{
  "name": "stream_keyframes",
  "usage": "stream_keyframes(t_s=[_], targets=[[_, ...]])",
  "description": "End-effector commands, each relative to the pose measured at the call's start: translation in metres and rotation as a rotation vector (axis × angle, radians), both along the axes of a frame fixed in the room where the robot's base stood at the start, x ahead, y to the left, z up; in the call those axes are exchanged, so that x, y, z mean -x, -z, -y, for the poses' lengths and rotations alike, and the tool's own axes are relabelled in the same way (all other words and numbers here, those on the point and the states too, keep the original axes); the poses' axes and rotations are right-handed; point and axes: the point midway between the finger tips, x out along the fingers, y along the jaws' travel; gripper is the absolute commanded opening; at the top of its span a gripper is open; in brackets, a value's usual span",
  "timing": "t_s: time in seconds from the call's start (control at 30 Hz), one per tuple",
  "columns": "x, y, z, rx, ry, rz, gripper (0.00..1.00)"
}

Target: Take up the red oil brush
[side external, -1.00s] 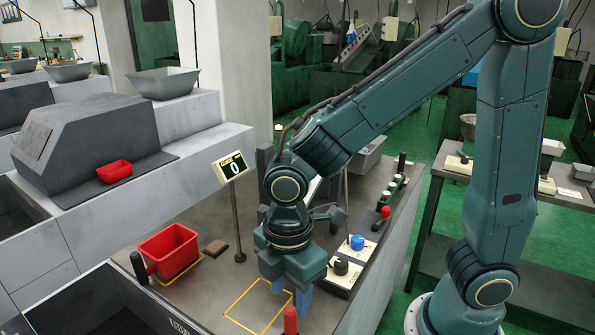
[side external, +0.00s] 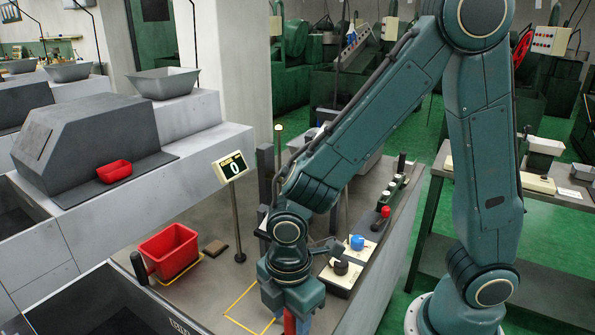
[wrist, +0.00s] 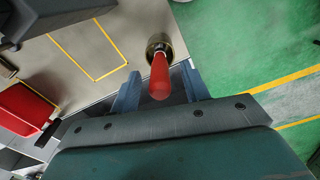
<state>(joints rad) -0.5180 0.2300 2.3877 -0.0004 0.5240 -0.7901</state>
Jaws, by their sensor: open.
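The oil brush shows its red handle (wrist: 159,76) in the wrist view, rising from a small round dark pot with a brassy rim (wrist: 153,40). My gripper (wrist: 161,90) is open, with one blue-grey finger on each side of the handle and a gap visible on both sides. In the side view the red handle (side external: 289,323) shows just under my gripper (side external: 290,314), near the front edge of the bench. The brush's lower end and the pot are hidden there.
A red bin (side external: 169,252) stands on the bench to the left, near a yellow outlined rectangle (side external: 236,302). A counter display (side external: 230,167) stands on a post. A switch panel with a blue knob (side external: 357,242) lies to the right of my gripper.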

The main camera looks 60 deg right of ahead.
Motion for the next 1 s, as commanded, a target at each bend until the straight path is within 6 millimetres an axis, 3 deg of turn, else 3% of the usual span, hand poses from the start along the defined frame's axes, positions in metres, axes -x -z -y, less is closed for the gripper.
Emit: stream_keyframes(t_s=[0.63,0.87,1.0], targets=[[0.0001,0.0068,0.0,-0.001,0.0,0.0,0.46],[0.0001,0.0068,0.0001,-0.001,0.0,0.0,0.02],[0.0001,0.0067,0.0,-0.001,0.0,0.0,0.0]])
